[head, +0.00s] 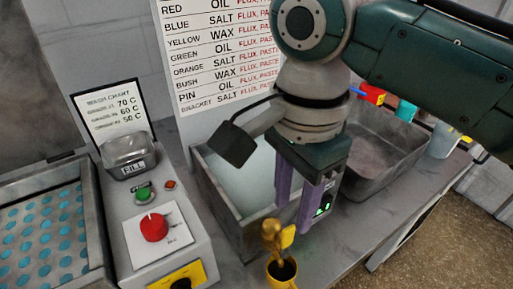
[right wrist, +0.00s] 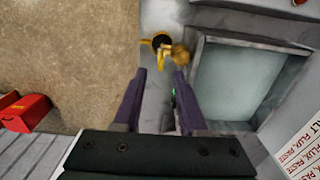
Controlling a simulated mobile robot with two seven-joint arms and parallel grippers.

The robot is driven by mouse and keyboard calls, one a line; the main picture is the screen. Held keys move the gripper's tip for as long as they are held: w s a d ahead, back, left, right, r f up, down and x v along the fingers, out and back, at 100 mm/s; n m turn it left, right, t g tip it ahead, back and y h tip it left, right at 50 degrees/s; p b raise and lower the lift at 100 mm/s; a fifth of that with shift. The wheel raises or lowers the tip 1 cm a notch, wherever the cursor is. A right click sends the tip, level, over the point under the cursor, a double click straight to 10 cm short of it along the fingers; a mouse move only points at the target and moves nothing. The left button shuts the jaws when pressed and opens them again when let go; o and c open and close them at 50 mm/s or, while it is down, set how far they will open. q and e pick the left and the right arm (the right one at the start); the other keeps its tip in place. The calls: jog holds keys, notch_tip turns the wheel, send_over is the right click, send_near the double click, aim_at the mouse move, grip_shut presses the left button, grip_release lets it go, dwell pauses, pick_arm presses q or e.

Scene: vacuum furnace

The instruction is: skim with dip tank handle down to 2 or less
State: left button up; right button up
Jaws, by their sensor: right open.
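The dip tank (head: 225,215) is a grey open box with pale liquid in it; it also shows in the right wrist view (right wrist: 198,85). A small display (head: 324,204) with green marks is partly behind my gripper; its reading is too small to tell. A gold tool with a rounded head (head: 271,232) stands in a yellow cup (head: 282,270) by the tank's near side. The tool's head also shows in the right wrist view (right wrist: 181,54). My right gripper (head: 293,214) is open and empty, fingers pointing down, above and beside the tool, not around it. My left gripper is out of view.
A control box with a red knob (head: 153,227), green button (head: 144,194) and FILL tray (head: 129,155) stands left. A blue-dotted tray (head: 45,238) lies further left. A grey basin (head: 382,180) is right of the tank. Red bins (right wrist: 26,112) show in the wrist view.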

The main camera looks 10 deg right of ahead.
aim_at(289, 228)
notch_tip(289, 228, down, 6)
jog(key=shift+b, duration=0.3)
grip_shut()
dwell(1.3)
